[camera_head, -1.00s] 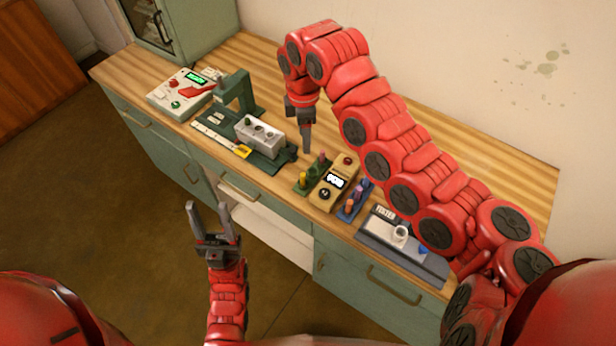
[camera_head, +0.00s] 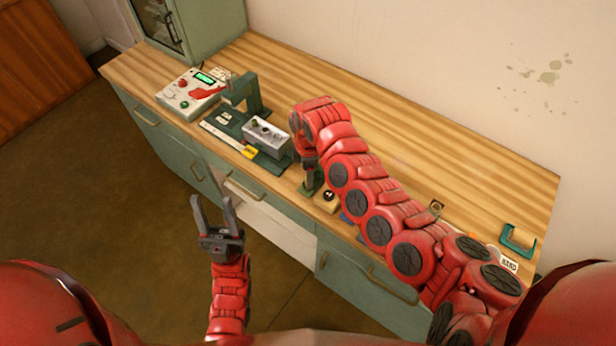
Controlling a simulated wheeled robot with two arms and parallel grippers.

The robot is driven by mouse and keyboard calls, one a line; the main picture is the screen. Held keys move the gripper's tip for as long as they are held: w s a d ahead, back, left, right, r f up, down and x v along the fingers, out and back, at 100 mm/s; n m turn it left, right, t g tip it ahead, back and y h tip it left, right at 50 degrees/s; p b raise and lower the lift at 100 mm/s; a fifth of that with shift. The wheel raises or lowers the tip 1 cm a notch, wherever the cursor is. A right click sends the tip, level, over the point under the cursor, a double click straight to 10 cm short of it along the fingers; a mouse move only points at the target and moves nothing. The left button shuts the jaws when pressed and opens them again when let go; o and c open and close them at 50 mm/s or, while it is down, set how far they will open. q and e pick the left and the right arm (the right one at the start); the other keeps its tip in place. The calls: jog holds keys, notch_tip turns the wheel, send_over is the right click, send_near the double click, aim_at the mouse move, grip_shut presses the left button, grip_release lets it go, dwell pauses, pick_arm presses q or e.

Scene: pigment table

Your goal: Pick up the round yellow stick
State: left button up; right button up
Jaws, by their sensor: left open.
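The round yellow stick is not visible; my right arm and gripper cover the spot of its small green rack on the bench. My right gripper (camera_head: 311,184) points down at that spot, low over the front edge of the wooden bench. Its fingertips are small and dark, and I cannot tell whether they are apart or hold anything. My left gripper (camera_head: 213,206) is open and empty, in front of the drawers and well away from the sticks.
A beige box with a black knob (camera_head: 327,201) shows beside my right gripper. A grey-white block (camera_head: 264,135) and a green stand (camera_head: 243,94) are left of it. A white panel (camera_head: 188,97) stands further left. The bench back is clear.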

jog(key=shift+f, duration=1.3)
grip_shut()
